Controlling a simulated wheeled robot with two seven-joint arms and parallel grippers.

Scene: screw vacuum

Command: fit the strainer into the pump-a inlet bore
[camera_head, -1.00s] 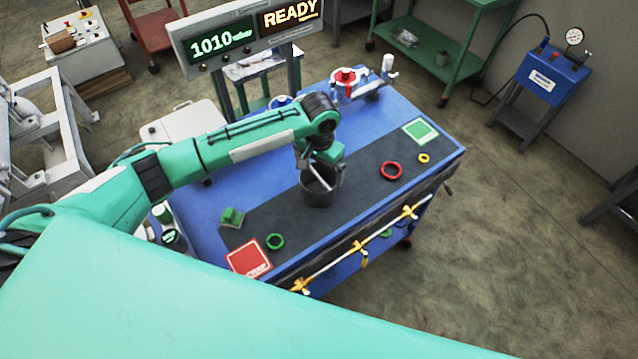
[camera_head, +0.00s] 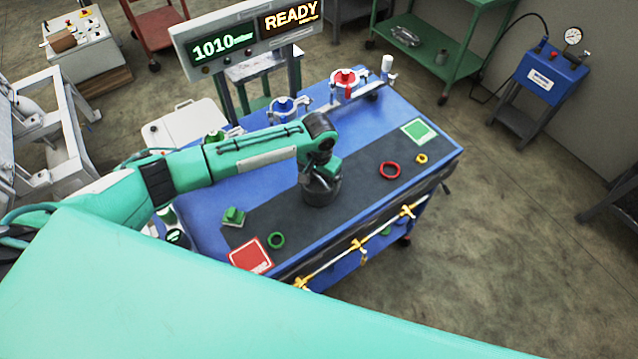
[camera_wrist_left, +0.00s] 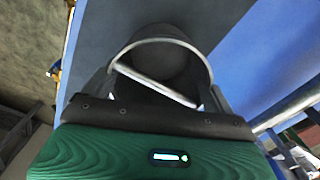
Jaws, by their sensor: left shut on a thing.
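A dark round cup (camera_head: 322,192) stands upright on the black mat, with a pale bar across its open mouth in the left wrist view (camera_wrist_left: 165,62). It may be the strainer; I cannot tell for sure. My left gripper (camera_head: 320,178) is down at the cup, and its fingers (camera_wrist_left: 160,95) are on either side of it, shut on it. A red-topped fitting (camera_head: 345,82) and a blue-topped fitting (camera_head: 284,108) stand at the table's back edge. I cannot tell which is pump-a, and no inlet bore is clearly visible. My right gripper is not in view.
The blue table (camera_head: 395,115) carries a red ring (camera_head: 390,170), a yellow ring (camera_head: 421,159), a green ring (camera_head: 276,240), a green block (camera_head: 233,216), a red card (camera_head: 250,255) and a green card (camera_head: 419,131).

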